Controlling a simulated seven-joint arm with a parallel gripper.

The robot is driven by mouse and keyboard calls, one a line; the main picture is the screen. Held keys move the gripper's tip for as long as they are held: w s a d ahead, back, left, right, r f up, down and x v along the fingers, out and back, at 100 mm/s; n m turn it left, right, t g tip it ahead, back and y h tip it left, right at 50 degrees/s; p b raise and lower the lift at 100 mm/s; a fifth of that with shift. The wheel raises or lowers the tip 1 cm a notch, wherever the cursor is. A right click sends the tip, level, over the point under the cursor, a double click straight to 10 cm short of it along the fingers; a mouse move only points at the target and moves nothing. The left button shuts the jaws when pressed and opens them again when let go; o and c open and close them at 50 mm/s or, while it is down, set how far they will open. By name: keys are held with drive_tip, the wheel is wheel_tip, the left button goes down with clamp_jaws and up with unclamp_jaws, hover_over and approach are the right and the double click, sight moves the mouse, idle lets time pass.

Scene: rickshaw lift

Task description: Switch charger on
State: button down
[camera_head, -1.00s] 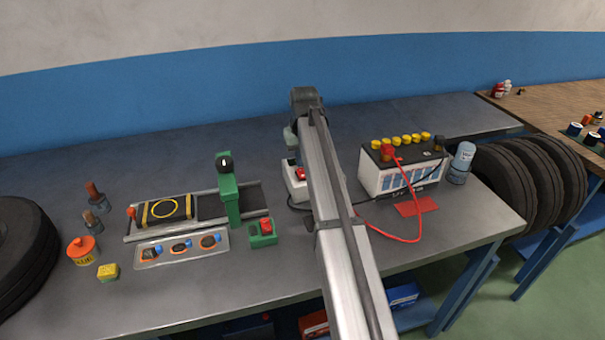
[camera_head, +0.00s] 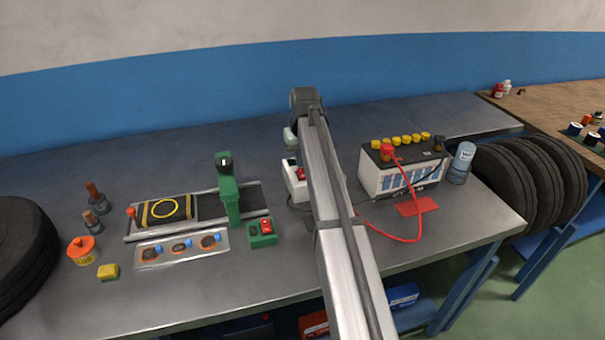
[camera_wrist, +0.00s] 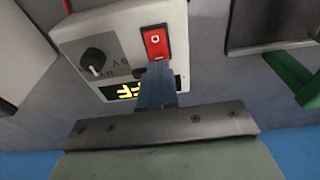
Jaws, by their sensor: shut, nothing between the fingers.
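The charger (camera_head: 294,190) is a pale box on the bench, left of the battery (camera_head: 395,178) and partly hidden behind my arm in the head view. In the wrist view the charger (camera_wrist: 115,45) shows a red rocker switch (camera_wrist: 155,42) marked "0", a black knob (camera_wrist: 93,60) and a display (camera_wrist: 122,92) with yellow characters, partly covered by my fingers. My gripper (camera_wrist: 158,70) is shut and empty. Its fingertips are at the lower edge of the red switch in the wrist view; I cannot tell whether they touch it.
A red lead (camera_head: 415,215) and red pad (camera_head: 416,206) lie by the battery. A water bottle (camera_head: 461,165) stands to its right. A green press (camera_head: 228,195) and a green box with a red switch (camera_head: 262,232) stand left. The bench behind is clear.

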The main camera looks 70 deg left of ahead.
sight(301, 170)
drive_tip(key=shift+f, duration=0.85)
idle(0.6)
drive_tip(key=shift+r, duration=0.1)
drive_tip(key=shift+r, duration=3.45)
